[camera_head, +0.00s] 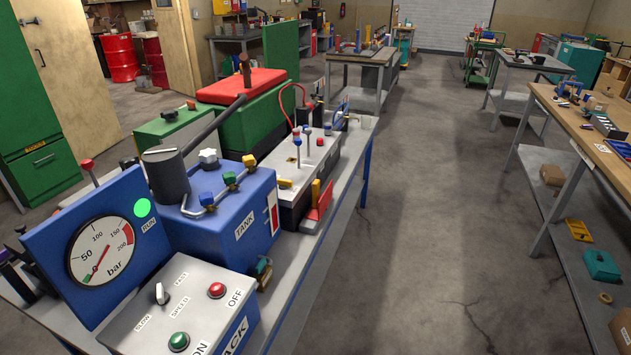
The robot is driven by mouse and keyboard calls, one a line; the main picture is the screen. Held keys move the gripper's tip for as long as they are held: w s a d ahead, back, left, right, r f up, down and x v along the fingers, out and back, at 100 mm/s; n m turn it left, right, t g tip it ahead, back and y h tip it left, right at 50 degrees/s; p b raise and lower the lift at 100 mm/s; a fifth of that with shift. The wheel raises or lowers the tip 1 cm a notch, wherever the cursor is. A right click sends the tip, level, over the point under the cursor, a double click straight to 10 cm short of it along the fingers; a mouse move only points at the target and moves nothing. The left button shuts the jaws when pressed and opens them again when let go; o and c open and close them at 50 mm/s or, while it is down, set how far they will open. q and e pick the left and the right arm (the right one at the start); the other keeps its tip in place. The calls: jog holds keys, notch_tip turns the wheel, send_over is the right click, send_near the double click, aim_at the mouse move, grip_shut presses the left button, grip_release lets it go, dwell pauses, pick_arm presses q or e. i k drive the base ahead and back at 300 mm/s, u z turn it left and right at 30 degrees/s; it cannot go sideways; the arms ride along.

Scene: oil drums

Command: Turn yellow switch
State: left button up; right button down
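A blue box labelled TANK (228,220) stands on the bench at left centre. A pipe on it carries small coloured valve knobs. Neither of my grippers is clearly in view.
A control box (185,308) with a rotary speed knob and green and red buttons is in front. A blue gauge panel (95,255) stands at left. A green and red machine (245,110) is behind. The grey floor (440,210) right of the bench is clear.

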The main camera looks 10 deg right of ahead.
aim_at(283, 184)
jog(key=z, duration=1.15)
jog(key=i, duration=2.9)
jog(key=u, duration=4.3)
